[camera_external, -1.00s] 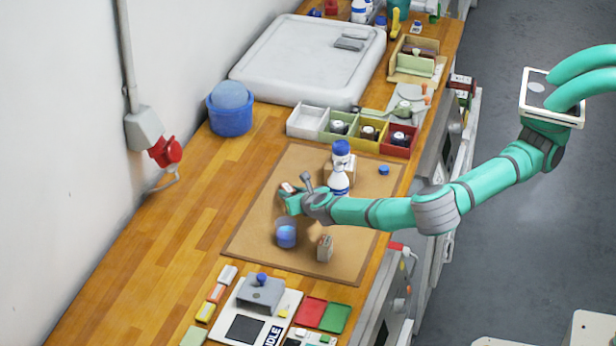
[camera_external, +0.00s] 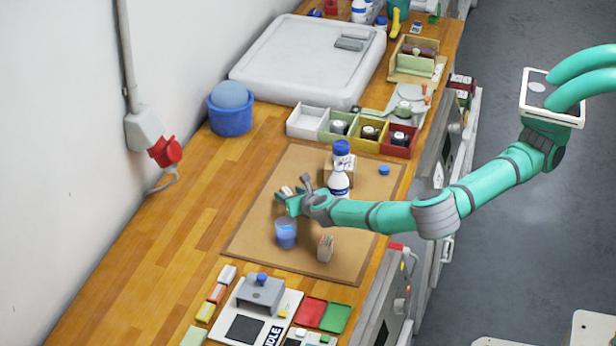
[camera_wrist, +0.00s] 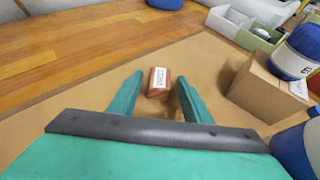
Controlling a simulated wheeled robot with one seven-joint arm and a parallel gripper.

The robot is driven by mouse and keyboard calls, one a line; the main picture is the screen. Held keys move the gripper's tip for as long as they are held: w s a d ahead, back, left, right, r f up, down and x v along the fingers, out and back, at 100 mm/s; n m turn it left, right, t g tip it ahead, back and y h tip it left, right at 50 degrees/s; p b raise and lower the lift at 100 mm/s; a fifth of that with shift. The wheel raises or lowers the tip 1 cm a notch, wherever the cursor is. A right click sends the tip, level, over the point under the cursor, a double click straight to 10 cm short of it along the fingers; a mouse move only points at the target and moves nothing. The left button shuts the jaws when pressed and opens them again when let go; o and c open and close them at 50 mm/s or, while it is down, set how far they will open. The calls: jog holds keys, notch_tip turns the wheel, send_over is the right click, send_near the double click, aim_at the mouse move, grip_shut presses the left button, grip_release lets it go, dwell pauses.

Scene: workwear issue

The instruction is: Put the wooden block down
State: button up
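The wooden block is reddish brown with a white label. In the wrist view the wooden block (camera_wrist: 158,84) lies between and slightly beyond my fingertips, with a gap visible on each side. My gripper (camera_wrist: 160,82) is open around it. In the external view my gripper (camera_external: 286,198) is low over the brown mat (camera_external: 262,222), left of the white bottle (camera_external: 339,184). The wooden block shows only in part there, at the fingers. It appears to rest on the mat; its underside is hidden.
Bare mat and wooden counter (camera_external: 190,210) lie to the left.

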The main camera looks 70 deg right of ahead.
jog(key=shift+s+a+f, duration=0.1)
jog(key=shift+s+f, duration=0.1)
jog(key=shift+f, duration=0.25)
jog(key=shift+r, duration=0.3)
jog(key=v, duration=1.2)
jog(key=shift+w+r, duration=0.1)
jog(key=shift+r, duration=0.3)
